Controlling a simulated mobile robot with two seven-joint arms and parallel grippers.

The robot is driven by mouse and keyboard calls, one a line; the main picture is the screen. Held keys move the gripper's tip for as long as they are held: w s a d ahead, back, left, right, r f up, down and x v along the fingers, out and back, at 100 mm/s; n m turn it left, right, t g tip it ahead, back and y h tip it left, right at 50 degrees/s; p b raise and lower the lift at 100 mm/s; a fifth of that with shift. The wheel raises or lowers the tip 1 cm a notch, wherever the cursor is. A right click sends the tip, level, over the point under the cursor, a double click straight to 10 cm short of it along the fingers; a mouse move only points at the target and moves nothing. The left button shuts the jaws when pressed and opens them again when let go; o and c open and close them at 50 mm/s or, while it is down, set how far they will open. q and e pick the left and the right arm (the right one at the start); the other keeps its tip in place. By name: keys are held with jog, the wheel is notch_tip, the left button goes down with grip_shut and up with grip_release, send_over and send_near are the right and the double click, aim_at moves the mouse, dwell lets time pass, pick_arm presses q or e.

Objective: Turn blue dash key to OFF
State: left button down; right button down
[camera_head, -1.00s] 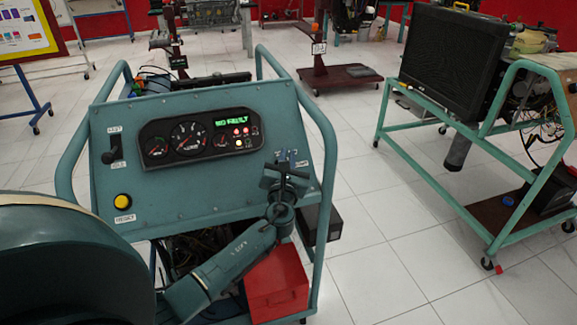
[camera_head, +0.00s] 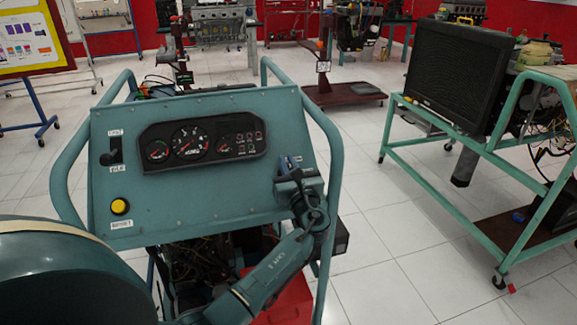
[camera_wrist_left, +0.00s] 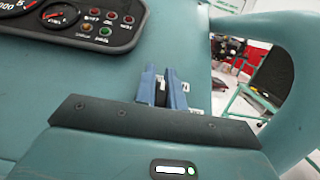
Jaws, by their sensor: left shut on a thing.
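The teal dash panel (camera_head: 215,198) stands in front of me, with a dark gauge cluster (camera_head: 203,144) at its upper middle. My left gripper (camera_head: 289,164) is at the panel's right side, shut on the blue dash key. In the left wrist view my left gripper's two blue-grey fingers (camera_wrist_left: 162,90) point at the panel, close together with a dark gap between them. The key is mostly hidden between the fingers, so its angle cannot be read. My right gripper is not in view.
A yellow button (camera_head: 120,206) and a black lever switch (camera_head: 112,153) sit on the panel's left side. Teal tube rails (camera_head: 322,130) frame the panel. A radiator stand (camera_head: 440,145) is at the right, with clear tiled floor between.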

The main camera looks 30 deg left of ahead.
pick_arm(q)
jog(key=c, duration=1.5)
grip_release()
jog(key=v, duration=1.3)
jog(key=shift+d, duration=0.1)
